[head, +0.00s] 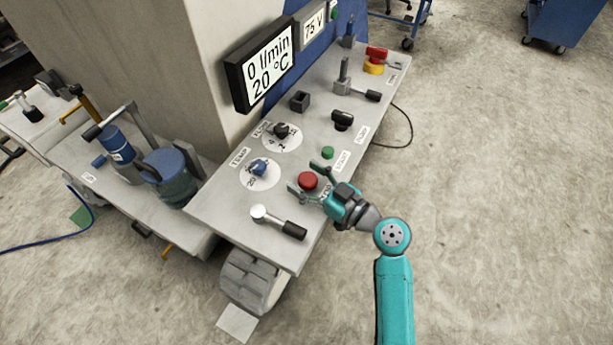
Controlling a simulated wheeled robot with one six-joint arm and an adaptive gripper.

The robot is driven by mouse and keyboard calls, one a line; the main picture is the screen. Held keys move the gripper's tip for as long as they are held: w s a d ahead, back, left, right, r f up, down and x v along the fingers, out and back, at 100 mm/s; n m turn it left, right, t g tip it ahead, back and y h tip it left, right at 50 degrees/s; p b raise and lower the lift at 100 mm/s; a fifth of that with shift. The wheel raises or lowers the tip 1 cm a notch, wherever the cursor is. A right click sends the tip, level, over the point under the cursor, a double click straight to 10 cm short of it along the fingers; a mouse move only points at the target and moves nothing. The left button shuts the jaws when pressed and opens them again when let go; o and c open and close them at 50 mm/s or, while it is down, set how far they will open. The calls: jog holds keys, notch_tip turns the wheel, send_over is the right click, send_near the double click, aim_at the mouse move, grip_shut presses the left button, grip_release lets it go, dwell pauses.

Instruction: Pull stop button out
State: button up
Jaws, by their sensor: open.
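The red stop button (308,181) is a round mushroom cap on the grey control panel (222,207), near the panel's right edge. A label beside it is partly covered by my gripper. My gripper (305,178) is teal and reaches in from the right. Its two fingers are spread, one on the far side of the red button and one on the near side. The button sits between the fingertips. I cannot tell whether the fingers touch it.
A green button (327,152) is just beyond the far finger. A black-handled lever (280,222) lies near the near finger. A blue knob (259,167) and a black knob (282,131) stand to the left. A display (262,66) rises behind. Open floor lies right.

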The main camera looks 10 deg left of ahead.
grip_shut()
jog(key=shift+r, duration=0.85)
grip_release()
jog(key=v, duration=1.2)
jog(key=shift+f, duration=0.1)
